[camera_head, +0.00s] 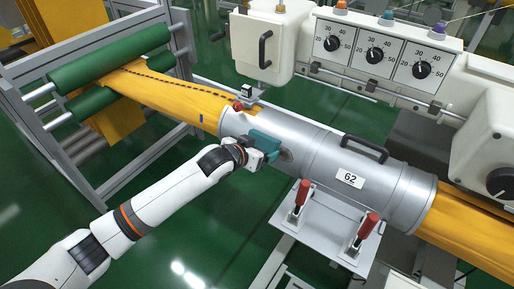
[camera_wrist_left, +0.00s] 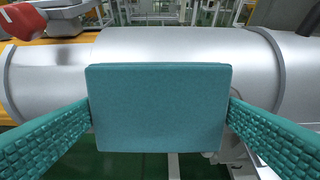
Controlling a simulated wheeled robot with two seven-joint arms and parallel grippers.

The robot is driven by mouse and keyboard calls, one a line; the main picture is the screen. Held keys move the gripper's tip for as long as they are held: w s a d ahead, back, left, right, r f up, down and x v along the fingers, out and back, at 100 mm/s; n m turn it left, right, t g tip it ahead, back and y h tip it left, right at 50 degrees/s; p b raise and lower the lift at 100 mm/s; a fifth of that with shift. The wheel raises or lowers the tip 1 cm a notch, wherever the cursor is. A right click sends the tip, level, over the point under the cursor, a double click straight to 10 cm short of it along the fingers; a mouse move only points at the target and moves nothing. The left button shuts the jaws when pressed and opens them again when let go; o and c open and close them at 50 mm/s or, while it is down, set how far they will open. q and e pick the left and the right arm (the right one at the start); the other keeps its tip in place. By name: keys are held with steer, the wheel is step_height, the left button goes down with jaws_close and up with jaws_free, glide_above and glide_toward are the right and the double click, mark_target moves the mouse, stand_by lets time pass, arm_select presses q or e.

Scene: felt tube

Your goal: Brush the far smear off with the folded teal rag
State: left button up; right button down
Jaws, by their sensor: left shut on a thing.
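My left gripper (camera_head: 262,146) is shut on the folded teal rag (camera_wrist_left: 158,108). The rag is a flat pad held between two textured teal fingers in the left wrist view. In the head view the gripper is at the near side of the grey metal tube (camera_head: 318,150), towards its left end. The tube also spans the left wrist view (camera_wrist_left: 185,45) behind the rag. A small dull grey-brown patch (camera_head: 286,155) shows just right of the gripper; I cannot tell if it is a smear. No other smear is clear, and contact between rag and tube is uncertain. My right gripper is out of view.
A red knob (camera_head: 238,106) stands at the tube's left end. A black handle (camera_head: 365,148) and red-handled clamps (camera_head: 302,193) are to the right. Yellow felt (camera_head: 165,92) runs from green rollers (camera_head: 108,57). A dial panel (camera_head: 375,50) stands behind.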

mark_target(269, 151)
arm_select(q)
steer(key=shift+b+x, duration=0.5)
steer(key=shift+x, duration=0.4)
steer(key=shift+s, duration=0.1)
